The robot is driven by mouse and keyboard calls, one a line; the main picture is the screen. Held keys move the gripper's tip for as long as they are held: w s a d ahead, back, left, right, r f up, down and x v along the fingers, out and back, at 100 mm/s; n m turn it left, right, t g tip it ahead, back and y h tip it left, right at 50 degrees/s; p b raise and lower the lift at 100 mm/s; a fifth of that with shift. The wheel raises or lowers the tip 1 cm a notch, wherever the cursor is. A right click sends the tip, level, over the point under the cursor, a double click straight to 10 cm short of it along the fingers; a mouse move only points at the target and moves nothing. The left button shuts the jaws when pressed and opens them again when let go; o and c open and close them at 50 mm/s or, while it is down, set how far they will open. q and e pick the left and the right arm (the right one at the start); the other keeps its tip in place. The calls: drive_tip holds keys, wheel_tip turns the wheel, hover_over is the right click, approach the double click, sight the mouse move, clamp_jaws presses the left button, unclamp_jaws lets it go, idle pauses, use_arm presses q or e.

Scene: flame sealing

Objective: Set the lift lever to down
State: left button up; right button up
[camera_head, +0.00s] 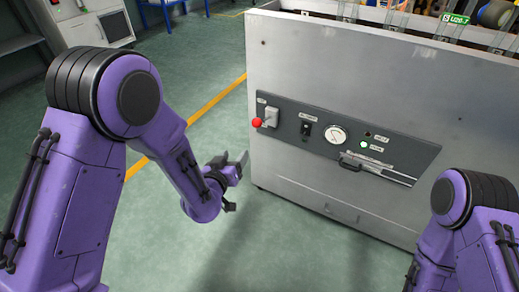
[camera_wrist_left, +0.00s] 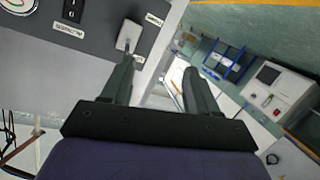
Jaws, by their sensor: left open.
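A red ball knob (camera_head: 257,123) sits at the left end of the machine's dark control panel, beside a pale lever plate (camera_head: 271,117). It looks like the lift lever; its label is too small to read and I cannot tell its setting. The plate also shows in the left wrist view (camera_wrist_left: 128,36), just beyond one fingertip; the red knob is not visible there. My left gripper (camera_head: 237,183) is open and empty, below and left of the knob and apart from it in the head view. It also shows in the left wrist view (camera_wrist_left: 160,68). My right gripper is out of view.
The panel also carries a black switch (camera_head: 306,130), a round gauge (camera_head: 335,134), a lit green lamp (camera_head: 364,144) and a slotted handle (camera_head: 352,163). The grey machine cabinet (camera_head: 330,70) fills the right. Clear green floor lies left of it. A white cabinet (camera_head: 92,22) stands farther back.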

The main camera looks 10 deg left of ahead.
sight(260, 121)
use_arm(q)
drive_tip(key=w+d+r, duration=0.1)
drive_tip(key=w, duration=0.3)
drive_tip(key=w+d+r+m+t+h+b, duration=0.1)
drive_tip(key=w+d, duration=0.1)
drive_tip(key=w, duration=0.2)
drive_tip(key=w+d+r+m+t+h, duration=0.1)
drive_tip(key=w+d+r, duration=0.1)
drive_tip(key=w, duration=0.3)
drive_tip(key=shift+d+r, duration=0.1)
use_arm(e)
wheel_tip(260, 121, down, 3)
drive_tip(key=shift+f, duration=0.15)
